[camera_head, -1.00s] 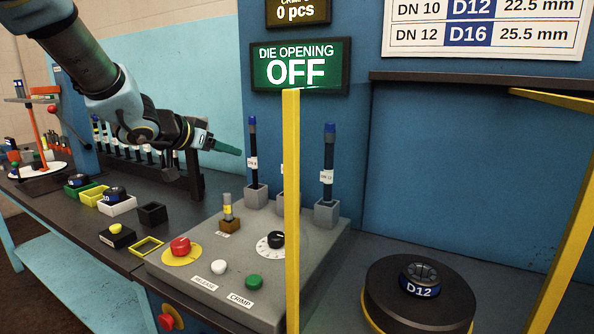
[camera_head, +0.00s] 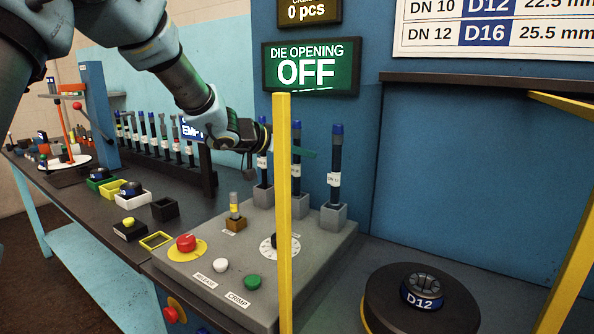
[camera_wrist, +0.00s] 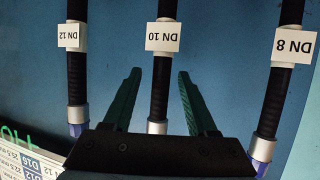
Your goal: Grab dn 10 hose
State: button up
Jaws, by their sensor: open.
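The DN 10 hose (camera_head: 297,170) is the middle of three upright black hoses in grey holders on the machine's panel. It also shows in the wrist view (camera_wrist: 159,98), with a white "DN 10" label and a metal end. My gripper (camera_wrist: 159,76) is open, its green fingers on either side of this hose in that view, with gaps on both sides. How deep the hose sits between them is unclear. In the head view, my gripper (camera_head: 306,153) is at the hose's upper part, partly hidden by a yellow post.
The DN 8 hose (camera_head: 262,165) and DN 12 hose (camera_head: 336,160) stand close on either side. The yellow post (camera_head: 284,230) rises in front. A rack of hoses (camera_head: 175,165) is at the left. A D12 die (camera_head: 422,290) sits on a round black stand.

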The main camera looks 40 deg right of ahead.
jog(key=shift+x, duration=1.15)
grip_shut()
jog(key=shift+r, duration=0.1)
dwell(0.4)
